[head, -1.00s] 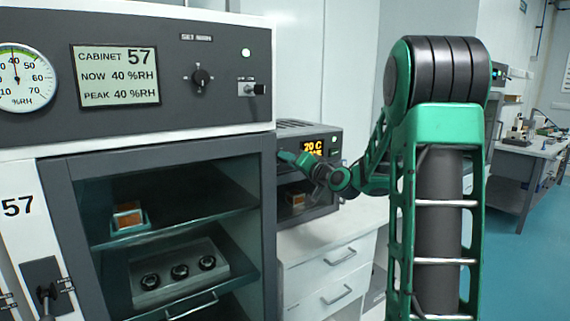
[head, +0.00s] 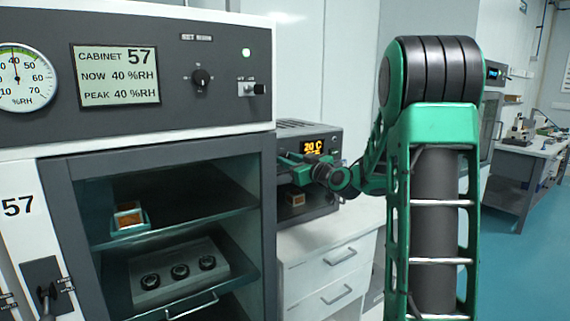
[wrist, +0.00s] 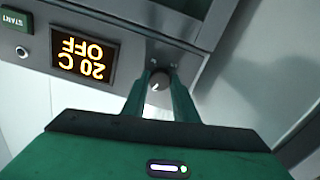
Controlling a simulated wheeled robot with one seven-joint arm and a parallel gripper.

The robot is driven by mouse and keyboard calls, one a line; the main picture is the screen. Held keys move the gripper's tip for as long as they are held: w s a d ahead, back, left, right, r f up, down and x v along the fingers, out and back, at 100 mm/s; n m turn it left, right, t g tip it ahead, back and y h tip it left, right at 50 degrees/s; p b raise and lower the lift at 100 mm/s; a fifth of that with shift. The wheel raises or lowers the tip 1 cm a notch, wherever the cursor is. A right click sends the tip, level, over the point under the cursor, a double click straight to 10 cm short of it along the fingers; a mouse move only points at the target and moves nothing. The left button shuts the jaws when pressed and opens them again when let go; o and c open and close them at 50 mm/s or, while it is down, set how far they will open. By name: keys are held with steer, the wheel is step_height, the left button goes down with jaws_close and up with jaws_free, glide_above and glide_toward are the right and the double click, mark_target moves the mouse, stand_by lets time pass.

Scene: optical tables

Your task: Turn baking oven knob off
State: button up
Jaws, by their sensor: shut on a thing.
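The baking oven (head: 290,131) stands on a white bench beyond the cabinet. Its amber display (head: 314,147) shows in the head view; in the wrist view the display (wrist: 84,57) is upside down and reads 20 C and OFF. The small dark round knob (wrist: 159,81) with a pale mark is beside the display on the front panel. My gripper (wrist: 160,74) has its two green fingers on either side of the knob and is shut on it. In the head view my gripper (head: 286,161) is at the oven front, and the knob cannot be made out.
A humidity cabinet (head: 266,185) with glass shelves stands close on the left. White drawers (head: 330,262) are under the oven. Another bench (head: 520,150) is far right, beyond open blue floor.

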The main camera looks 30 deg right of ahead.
steer(key=shift+a+f+n, duration=0.1)
steer(key=shift+f+n, duration=0.05)
steer(key=shift+n, duration=0.95)
steer(key=shift+a+f+n, duration=0.1)
steer(key=shift+f+n, duration=0.05)
steer(key=shift+n, duration=0.95)
steer(key=shift+d, duration=0.1)
steer(key=o, duration=1.1)
steer(key=shift+c, duration=0.2)
steer(key=shift+r, duration=0.15)
steer(key=s, duration=1)
steer(key=shift+s+d, duration=0.2)
steer(key=shift+s, duration=0.15)
